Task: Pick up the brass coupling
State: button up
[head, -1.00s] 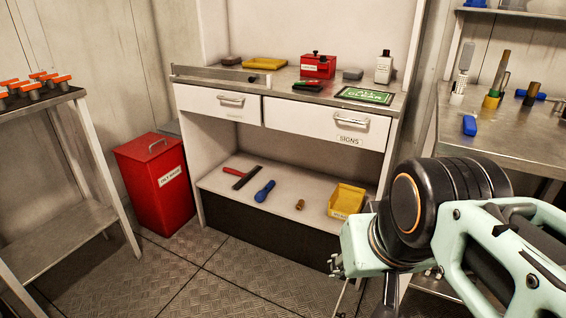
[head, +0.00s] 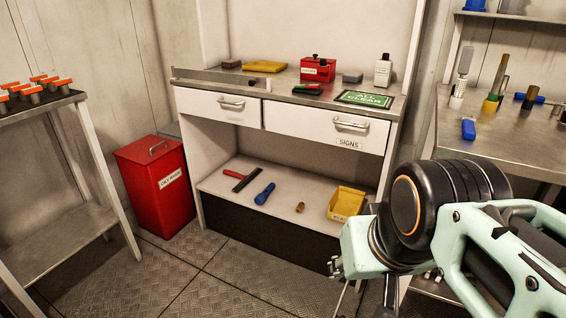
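The brass coupling (head: 300,207) is a small brownish-gold piece lying on the lower shelf of the white cabinet. It sits between a blue-handled tool (head: 265,194) and a yellow bin (head: 346,203), apart from both. My arm comes in from the right, in front of the cabinet's right side, with a black joint and pale green links. The fingers of my gripper do not show, so its opening and anything in it are hidden. No part of my arm touches the coupling.
A red-handled scraper (head: 241,180) lies left on the same shelf (head: 225,189). Two closed drawers (head: 325,126) are above it. A red bin (head: 155,185) stands left of the cabinet. A metal table (head: 500,149) is at right, a rack (head: 62,238) at left. Floor in front is clear.

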aim_at(301, 206)
jog(key=k, duration=0.35)
jog(key=k+z, duration=0.15)
jog(key=z, duration=0.25)
jog(key=k+z, duration=0.15)
jog(key=z, duration=0.25)
jog(key=j+z, duration=0.1)
jog(key=z, duration=0.35)
jog(key=i+j+z, duration=0.1)
jog(key=z, duration=0.3)
jog(key=i+j, duration=0.1)
jog(key=j, duration=0.7)
jog(key=i+j, duration=0.1)
jog(key=j, duration=1.5)
jog(key=i+j, duration=0.15)
jog(key=j, duration=0.65)
jog(key=i+j, duration=0.1)
jog(key=j, duration=0.7)
